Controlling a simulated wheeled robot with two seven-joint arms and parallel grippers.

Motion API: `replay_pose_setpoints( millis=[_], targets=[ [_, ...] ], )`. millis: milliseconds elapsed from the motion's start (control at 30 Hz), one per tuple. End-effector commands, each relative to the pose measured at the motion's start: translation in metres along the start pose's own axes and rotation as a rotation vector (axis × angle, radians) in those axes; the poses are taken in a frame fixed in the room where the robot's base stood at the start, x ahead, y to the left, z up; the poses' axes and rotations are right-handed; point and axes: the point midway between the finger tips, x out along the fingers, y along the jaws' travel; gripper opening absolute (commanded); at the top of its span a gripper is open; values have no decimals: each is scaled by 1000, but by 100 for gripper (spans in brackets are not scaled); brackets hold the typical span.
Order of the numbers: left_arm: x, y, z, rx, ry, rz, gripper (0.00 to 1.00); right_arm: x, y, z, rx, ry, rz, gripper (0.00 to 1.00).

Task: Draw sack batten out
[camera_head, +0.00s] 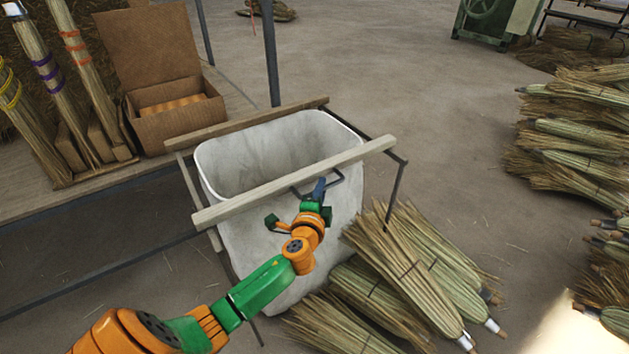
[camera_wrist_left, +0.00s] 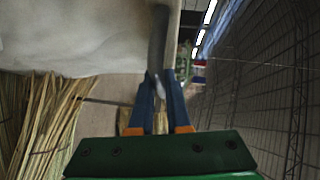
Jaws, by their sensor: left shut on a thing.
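The sack batten (camera_head: 250,198) is a long pale wooden bar lying across the near side of the open white sack (camera_head: 228,158). A dark metal handle (camera_head: 336,178) sticks out from the batten's near side. My left gripper (camera_head: 320,186) is at this handle, its blue fingers shut on it. In the left wrist view a grey bar (camera_wrist_left: 158,45) runs between the fingers of the left gripper (camera_wrist_left: 160,82), with the white sack (camera_wrist_left: 80,35) beside it. The batten rests level over the frame at both ends. My right gripper is not in view.
A darker wooden bar (camera_head: 262,118) runs along the sack's far side on the metal frame (camera_head: 396,190). Several brooms (camera_head: 405,265) lean and lie at the sack's near right. A cardboard box (camera_head: 178,110) stands on the bench at left. Floor to the right is partly clear.

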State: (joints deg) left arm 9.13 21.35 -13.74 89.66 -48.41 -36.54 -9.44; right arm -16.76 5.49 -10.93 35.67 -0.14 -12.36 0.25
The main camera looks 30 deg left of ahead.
Motion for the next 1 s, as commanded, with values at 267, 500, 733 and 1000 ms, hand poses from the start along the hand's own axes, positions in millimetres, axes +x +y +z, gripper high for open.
replay_pose_setpoints(
  millis=[267, 500, 733, 1000],
  targets=[
    [-25, 6, -26, -3, 3, -1, 0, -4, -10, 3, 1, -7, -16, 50],
    [-30, 8, -30, -1, 3, -1, 0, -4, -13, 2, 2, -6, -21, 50],
    [-30, 8, -30, -1, 3, -1, 20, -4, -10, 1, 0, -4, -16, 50],
    [-29, 7, -30, -1, 2, -2, 45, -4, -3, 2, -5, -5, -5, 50]
  ],
)
